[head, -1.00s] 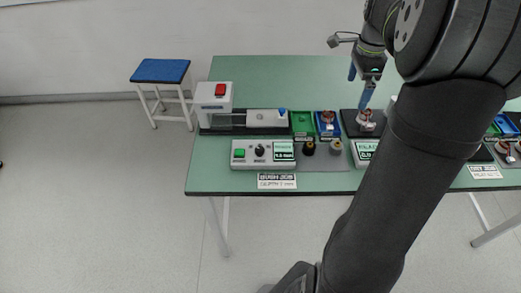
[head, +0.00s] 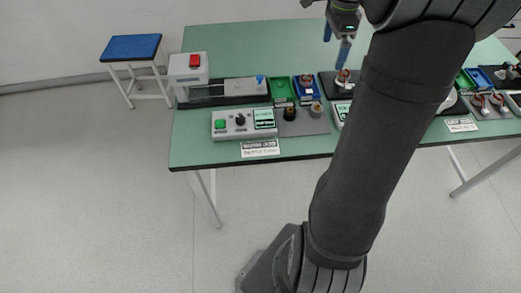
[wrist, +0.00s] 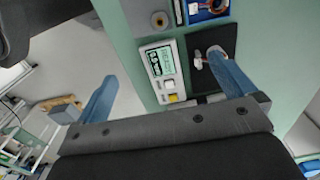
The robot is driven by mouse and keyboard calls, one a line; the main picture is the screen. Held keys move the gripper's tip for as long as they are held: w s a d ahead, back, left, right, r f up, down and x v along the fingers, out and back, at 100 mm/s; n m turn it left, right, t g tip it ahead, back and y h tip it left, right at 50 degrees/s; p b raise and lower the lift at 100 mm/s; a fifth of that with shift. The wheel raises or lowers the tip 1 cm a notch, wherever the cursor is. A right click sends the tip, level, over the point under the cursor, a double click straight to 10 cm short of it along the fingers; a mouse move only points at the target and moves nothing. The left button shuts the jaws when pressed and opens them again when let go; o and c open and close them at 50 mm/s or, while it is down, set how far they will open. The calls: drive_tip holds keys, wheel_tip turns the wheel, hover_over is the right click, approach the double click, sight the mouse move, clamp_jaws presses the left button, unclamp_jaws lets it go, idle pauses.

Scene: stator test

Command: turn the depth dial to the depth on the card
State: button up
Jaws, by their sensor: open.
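The depth dial (head: 240,119) is a small black knob on a pale control box (head: 227,131). The box has a green button at its left and a green-lit display (head: 264,118) at its right; the digits are too small to read. The card (head: 260,147) lies at the table's front edge below the box, its print too blurred to read. My gripper (head: 334,52) is open and empty, its blue fingers apart, to the right of and behind the dial, by a stator (head: 343,76) on a black plate. Its fingers also show in the wrist view (wrist: 163,68), where the dial is not seen.
Behind the control box stands a press with a red button (head: 195,60). Green (head: 281,88) and blue (head: 305,96) trays and a grey plate with round parts (head: 302,127) lie between dial and gripper. A second display box (wrist: 160,62) is below my gripper.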

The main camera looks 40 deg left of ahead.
drive_tip(key=shift+s+a, duration=0.15)
drive_tip(key=shift+a, duration=0.05)
drive_tip(key=c, duration=0.6)
drive_tip(key=s+a+n, duration=0.2)
drive_tip(key=a+n, duration=0.1)
drive_tip(key=n, duration=0.1)
drive_tip(key=s+a+f+n, duration=0.1)
drive_tip(key=s+a+n, duration=0.1)
drive_tip(key=s+n, duration=0.1)
drive_tip(key=s+a+f+n, duration=0.1)
drive_tip(key=s+a+n, duration=0.2)
drive_tip(key=n, duration=0.3)
drive_tip(key=shift+a, duration=0.35)
drive_tip(key=c, duration=0.5)
drive_tip(key=shift+o, duration=0.2)
drive_tip(key=n, duration=1.6)
hover_over(240, 118)
wheel_tip(240, 118, down, 3)
wheel_tip(240, 118, down, 16)
drive_tip(key=shift+f, duration=0.25)
drive_tip(key=c, duration=1)
